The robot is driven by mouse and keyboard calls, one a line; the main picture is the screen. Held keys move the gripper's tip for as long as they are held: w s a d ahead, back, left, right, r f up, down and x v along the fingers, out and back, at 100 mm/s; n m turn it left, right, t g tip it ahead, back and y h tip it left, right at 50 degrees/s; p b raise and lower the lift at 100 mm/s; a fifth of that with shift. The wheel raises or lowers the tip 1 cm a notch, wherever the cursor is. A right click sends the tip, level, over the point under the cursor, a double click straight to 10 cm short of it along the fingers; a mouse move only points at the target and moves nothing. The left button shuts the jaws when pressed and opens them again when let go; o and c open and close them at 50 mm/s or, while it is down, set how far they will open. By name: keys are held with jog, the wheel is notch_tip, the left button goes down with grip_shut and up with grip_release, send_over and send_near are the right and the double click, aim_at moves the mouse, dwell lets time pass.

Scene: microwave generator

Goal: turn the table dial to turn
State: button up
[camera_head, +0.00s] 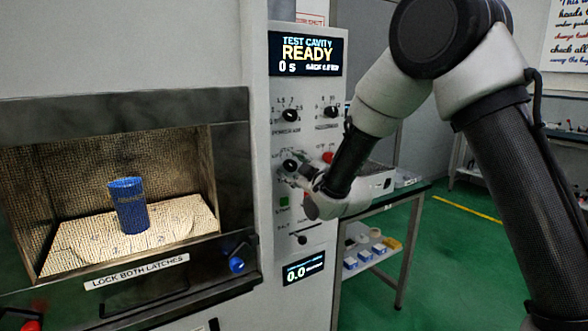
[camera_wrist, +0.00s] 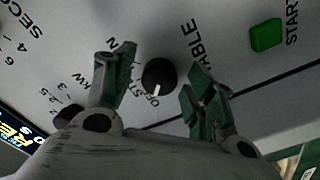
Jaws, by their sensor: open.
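The table dial (camera_wrist: 158,76) is a round black knob with a white pointer mark, on the light grey panel beside the word TABLE. Its mark points down in the wrist view, near the letters "OF" of a partly hidden label. My gripper (camera_wrist: 153,72) is open, with one green-padded finger on each side of the dial; I cannot tell whether either touches it. In the head view the dial (camera_head: 291,166) shows at the left of my gripper (camera_head: 306,178), which is close to the panel.
A green START button (camera_wrist: 267,35) is right of the dial in the wrist view, and another black knob (camera_wrist: 67,115) is at lower left. In the head view a READY display (camera_head: 307,53) tops the panel.

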jog(key=c, duration=1)
jog(key=shift+c, duration=0.2)
jog(key=shift+m, duration=0.3)
jog(key=m, duration=0.3)
jog(key=shift+m, duration=0.3)
jog(key=m, duration=0.4)
jog(key=shift+m, duration=0.3)
jog(key=m, duration=0.4)
jog(key=shift+s+m, duration=0.1)
jog(key=shift+m, duration=2.4)
